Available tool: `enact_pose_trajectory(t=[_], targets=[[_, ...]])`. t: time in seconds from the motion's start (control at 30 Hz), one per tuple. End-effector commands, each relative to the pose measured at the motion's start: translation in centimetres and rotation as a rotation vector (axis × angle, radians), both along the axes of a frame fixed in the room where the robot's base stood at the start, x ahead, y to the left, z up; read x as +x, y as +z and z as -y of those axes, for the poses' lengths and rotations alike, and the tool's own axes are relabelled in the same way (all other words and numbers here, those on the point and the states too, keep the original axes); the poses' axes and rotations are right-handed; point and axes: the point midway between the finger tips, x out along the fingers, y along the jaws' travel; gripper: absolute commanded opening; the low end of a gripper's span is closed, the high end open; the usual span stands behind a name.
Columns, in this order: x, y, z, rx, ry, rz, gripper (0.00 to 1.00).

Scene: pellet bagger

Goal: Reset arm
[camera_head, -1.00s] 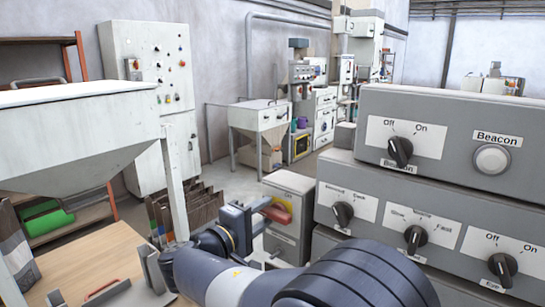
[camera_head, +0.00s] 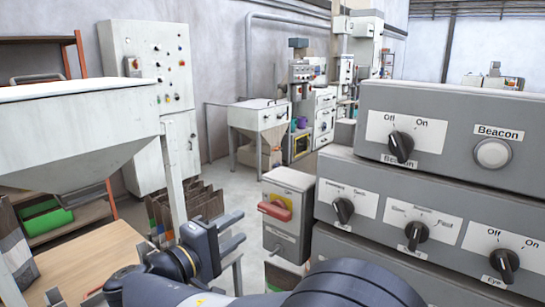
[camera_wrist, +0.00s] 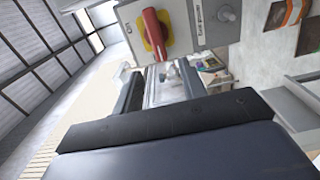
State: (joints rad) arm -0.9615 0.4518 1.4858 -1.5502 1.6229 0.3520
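My gripper (camera_head: 232,232) is low in the middle of the head view, its two fingers pointing right with a gap between them. It is open and empty. It is apart from the grey switch box (camera_head: 290,234) with a red handle (camera_head: 274,211) on a yellow plate, which stands to its right. In the wrist view the red handle (camera_wrist: 154,32) shows above the fingers (camera_wrist: 160,90), and clear space shows between the fingers. The lower part of my arm is cut off by the bottom edge of the head view.
Stacked grey control panels with black knobs (camera_head: 401,149) fill the right side. A white hopper (camera_head: 80,125) stands at the left over a wooden table (camera_head: 85,262). Folded bags (camera_head: 190,205) stand behind my gripper. Open floor lies beyond the switch box.

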Motion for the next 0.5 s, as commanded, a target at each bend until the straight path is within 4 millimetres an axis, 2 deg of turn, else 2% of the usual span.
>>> enact_pose_trajectory(t=[0.13, 0.5], targets=[[-1.9, 0.0, -1.5, 0.000, 0.002, 0.000, 0.40], [4.1, 0.1, 3.3, -0.001, -0.004, -0.001, 0.40]])
